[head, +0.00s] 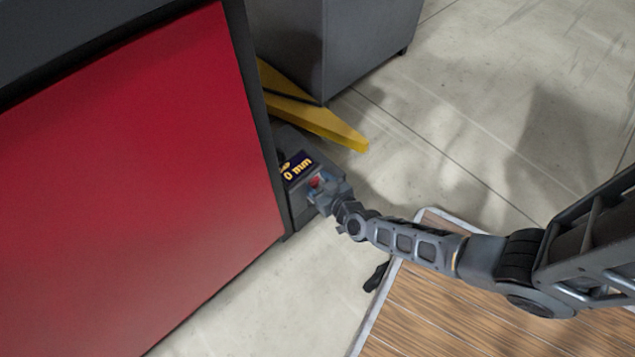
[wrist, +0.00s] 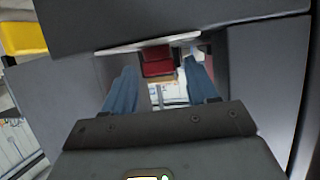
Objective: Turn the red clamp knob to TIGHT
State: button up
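The red clamp knob (head: 316,181) shows as a small red patch on the dark unit beside the red panel, mostly hidden by my gripper (head: 322,190). In the wrist view the red knob (wrist: 158,62) lies between the two blue fingers of my gripper (wrist: 161,68). The fingers are apart, with a gap on either side of the knob, so the gripper looks open. Whether the fingertips reach down past the knob's sides I cannot tell. No TIGHT mark is readable in either view.
A dark display reading "0 mm" (head: 297,168) sits just above the knob. A large red panel (head: 130,190) stands at left. A yellow bar (head: 320,122) and grey cabinet (head: 345,45) are behind. A wood-topped surface (head: 470,310) lies at lower right. Open floor (head: 500,130) spreads right.

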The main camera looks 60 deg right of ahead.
jog(key=c, duration=0.9)
jog(key=shift+c, duration=0.2)
jog(key=shift+a+m+h+p, duration=0.1)
jog(key=shift+m+h+p, duration=0.3)
jog(key=shift+p, duration=0.45)
jog(key=shift+f+m+g+h+p, duration=0.1)
jog(key=shift+m+g+h+p, duration=0.3)
jog(key=shift+h+p, duration=0.1)
jog(key=o, duration=1)
jog(key=shift+o, duration=0.2)
